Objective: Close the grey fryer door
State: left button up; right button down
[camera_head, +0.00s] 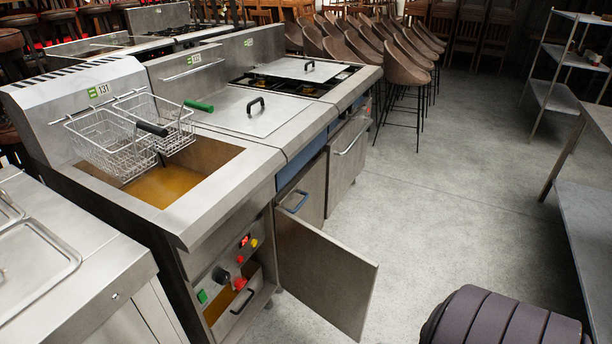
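The grey fryer (228,197) stands at the left centre, with two wire baskets (120,140) over its oil well. Its grey door (322,273) stands wide open. The door is attached along its left edge, at the right side of the fryer's front, and its free edge points out over the floor to the right. The open cabinet shows a control panel (228,272) with a dark knob, red, green and yellow buttons, and a handle (242,301) below. Neither of my grippers is in view.
A griddle and hob unit (262,110) adjoins the fryer behind. A steel counter (60,250) is at the near left. Bar stools (400,70) stand at the back. Steel shelving (590,215) is at the right. The floor (450,200) between is clear.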

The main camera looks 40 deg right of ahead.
aim_at(335, 281)
jog(key=l+u, duration=0.35)
jog(key=l, duration=0.15)
jog(key=k+l+u, duration=0.1)
jog(key=l+u, duration=0.3)
jog(key=k+l, duration=0.1)
jog(key=l, duration=0.3)
jog(key=k+l+u, duration=0.1)
jog(key=l, duration=0.35)
jog(key=k+l, duration=0.1)
jog(key=l, duration=0.3)
jog(key=k+l+u, duration=0.1)
jog(key=l, duration=0.35)
jog(key=k+l, duration=0.15)
jog(key=l, duration=0.25)
jog(key=k+l, duration=0.15)
jog(key=l, duration=0.25)
jog(key=k+l+u, duration=0.1)
jog(key=l, duration=0.3)
